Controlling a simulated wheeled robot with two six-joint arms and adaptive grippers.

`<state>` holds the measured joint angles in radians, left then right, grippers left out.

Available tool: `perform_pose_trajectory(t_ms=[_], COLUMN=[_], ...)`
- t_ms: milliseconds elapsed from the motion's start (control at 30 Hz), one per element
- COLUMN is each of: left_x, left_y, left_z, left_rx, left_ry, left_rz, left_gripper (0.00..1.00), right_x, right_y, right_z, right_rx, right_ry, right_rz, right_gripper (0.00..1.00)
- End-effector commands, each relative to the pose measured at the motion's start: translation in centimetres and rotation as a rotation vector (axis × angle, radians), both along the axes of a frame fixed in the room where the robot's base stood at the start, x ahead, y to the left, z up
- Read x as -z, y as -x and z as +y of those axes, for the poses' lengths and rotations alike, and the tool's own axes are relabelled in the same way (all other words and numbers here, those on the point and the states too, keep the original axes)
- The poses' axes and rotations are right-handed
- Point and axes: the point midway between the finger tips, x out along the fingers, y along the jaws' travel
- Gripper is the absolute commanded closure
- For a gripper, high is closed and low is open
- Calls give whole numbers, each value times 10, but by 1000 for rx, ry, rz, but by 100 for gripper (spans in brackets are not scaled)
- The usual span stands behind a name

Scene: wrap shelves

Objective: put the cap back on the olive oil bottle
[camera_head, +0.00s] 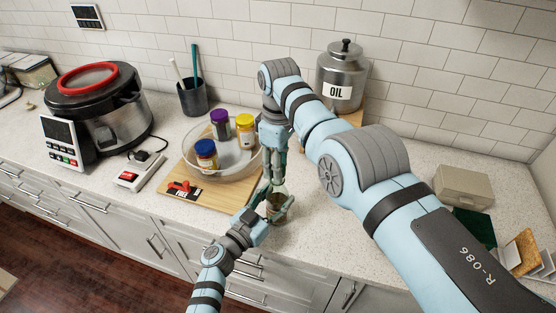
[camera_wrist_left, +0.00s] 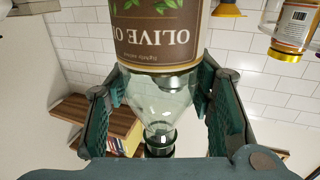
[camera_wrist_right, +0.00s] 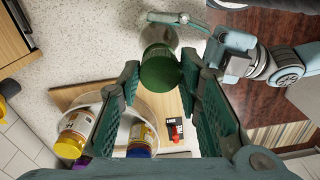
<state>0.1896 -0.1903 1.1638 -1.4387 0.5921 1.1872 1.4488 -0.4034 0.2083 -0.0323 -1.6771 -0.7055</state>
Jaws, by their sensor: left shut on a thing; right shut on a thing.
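The olive oil bottle (camera_head: 277,203) is partly hidden by my grippers in the head view. In the left wrist view the bottle (camera_wrist_left: 155,38) appears upside down with its "OLIVE OIL" label and clear glass shoulder. My left gripper (camera_head: 267,217) is shut on it, fingers on both sides of the shoulder and neck. My right gripper (camera_head: 275,180) points down from above and is shut on the dark green cap (camera_wrist_right: 160,68). In the right wrist view the glass bottle (camera_wrist_right: 158,36) shows just beyond the cap. I cannot tell whether cap and neck touch.
A glass bowl (camera_head: 190,170) with several jars stands on a wooden board (camera_head: 195,203) left of the grippers. A steel oil canister (camera_head: 341,75) stands behind. A beige box (camera_head: 462,186) sits at right.

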Motion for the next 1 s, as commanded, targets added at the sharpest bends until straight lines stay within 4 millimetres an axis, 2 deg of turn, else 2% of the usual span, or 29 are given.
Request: perform_pose_trajectory(t_ms=[567, 1000], left_x=[1, 1], left_y=[0, 0], left_z=[0, 0], left_rx=[0, 0], left_ry=[-1, -1], left_rz=[1, 1], left_gripper=[100, 100], right_x=[4, 13], right_y=[0, 0], right_z=[0, 0], right_rx=[6, 202], right_ry=[0, -2], right_rz=[1, 1], right_gripper=[79, 79])
